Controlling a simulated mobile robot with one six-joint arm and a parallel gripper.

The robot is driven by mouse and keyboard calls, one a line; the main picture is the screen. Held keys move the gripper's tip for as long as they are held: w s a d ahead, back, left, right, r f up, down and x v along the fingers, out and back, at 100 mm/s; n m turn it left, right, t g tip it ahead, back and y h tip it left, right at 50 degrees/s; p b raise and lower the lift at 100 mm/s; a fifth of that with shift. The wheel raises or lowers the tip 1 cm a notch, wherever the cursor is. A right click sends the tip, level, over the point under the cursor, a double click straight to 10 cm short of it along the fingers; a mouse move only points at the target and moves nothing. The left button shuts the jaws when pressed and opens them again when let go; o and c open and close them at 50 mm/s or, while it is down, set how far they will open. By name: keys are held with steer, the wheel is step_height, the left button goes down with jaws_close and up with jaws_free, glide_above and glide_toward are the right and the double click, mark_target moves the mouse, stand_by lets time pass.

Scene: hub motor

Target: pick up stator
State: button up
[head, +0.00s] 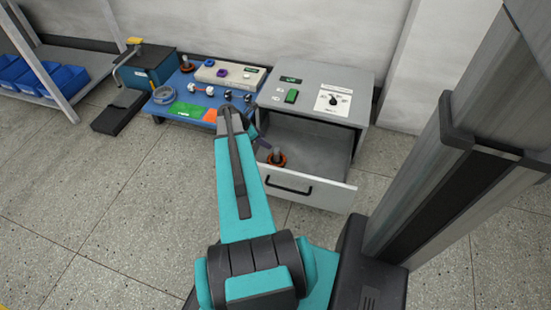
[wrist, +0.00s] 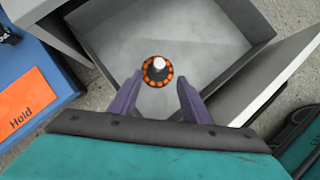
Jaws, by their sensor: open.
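The stator (wrist: 157,76), a ring of orange and black segments with a pale shaft standing up from its middle, sits inside the open drawer (wrist: 215,25). In the head view the stator (head: 277,159) shows near the drawer's left side, partly beside my arm. My gripper (wrist: 158,97) is open, its two purple fingers spread to the left and right. In the wrist view the stator appears between and just beyond the fingertips, with nothing held. The exact height of the fingers above it is hard to tell. In the head view my arm hides most of the gripper.
The drawer's front panel (head: 310,191) and walls surround the stator. A grey cabinet (head: 330,85) stands above the drawer. A blue table (head: 157,108) on the left holds a ring (head: 163,95), a similar shafted part (head: 187,65) and small pieces. The drawer floor around the stator is clear.

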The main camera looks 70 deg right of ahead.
mark_target(275, 150)
steer(key=shift+f, duration=0.1)
steer(key=shift+b+x, duration=1.45)
steer(key=shift+x, duration=2.7)
steer(key=shift+w+f, duration=0.1)
steer(key=shift+w, duration=0.05)
steer(key=shift+b+x, duration=1.15)
steer(key=shift+x, duration=0.35)
steer(key=shift+b+x, duration=0.45)
steer(key=shift+x, duration=0.65)
steer(key=shift+w+a+f, duration=0.1)
steer(key=shift+w, duration=0.05)
